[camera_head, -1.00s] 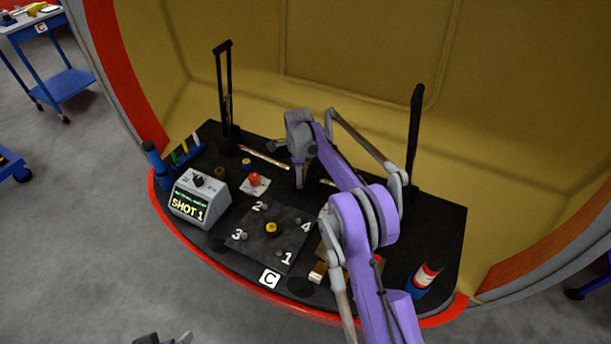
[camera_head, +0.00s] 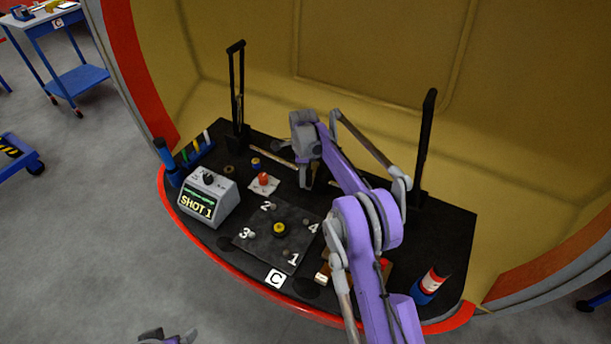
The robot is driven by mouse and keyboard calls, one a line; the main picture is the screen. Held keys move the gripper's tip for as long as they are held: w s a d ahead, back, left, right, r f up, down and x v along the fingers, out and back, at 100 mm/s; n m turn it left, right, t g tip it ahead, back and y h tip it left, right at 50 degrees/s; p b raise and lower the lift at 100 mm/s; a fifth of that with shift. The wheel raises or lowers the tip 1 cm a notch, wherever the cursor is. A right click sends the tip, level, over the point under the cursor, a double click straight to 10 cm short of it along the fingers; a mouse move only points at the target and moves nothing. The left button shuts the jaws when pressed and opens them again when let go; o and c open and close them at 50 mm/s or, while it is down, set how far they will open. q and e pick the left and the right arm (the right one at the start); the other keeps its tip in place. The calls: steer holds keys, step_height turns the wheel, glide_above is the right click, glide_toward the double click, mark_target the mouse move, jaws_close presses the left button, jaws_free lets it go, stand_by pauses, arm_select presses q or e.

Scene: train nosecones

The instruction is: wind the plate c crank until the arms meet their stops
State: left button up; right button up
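The black deck with the C label (camera_head: 275,279) carries a dark square plate (camera_head: 262,236) with numbers 1 to 4 and a yellow-black knob (camera_head: 279,229) at its middle. Two black arms stand upright at the back, the left one (camera_head: 236,95) and the right one (camera_head: 423,140). My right gripper (camera_head: 306,183) points down over the deck behind the plate. Its fingers are too dark and small to tell whether they are open or hold anything. I cannot make out a crank handle; it may be hidden by the gripper. My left gripper (camera_head: 168,338) barely shows at the bottom edge.
A grey console reading SHOT 1 (camera_head: 208,198) stands at the deck's left. A red knob on a white card (camera_head: 264,181) lies left of the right gripper. A red-white-blue cylinder (camera_head: 430,284) stands at the right. A blue cart (camera_head: 74,80) is far left. A yellow shell rises behind.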

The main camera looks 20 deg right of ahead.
steer(key=shift+o, duration=0.4)
steer(key=shift+s+d, duration=0.1)
steer(key=shift+d, duration=0.1)
step_height(320, 180, up, 11)
steer(key=shift+p, duration=0.3)
steer(key=shift+f, duration=0.1)
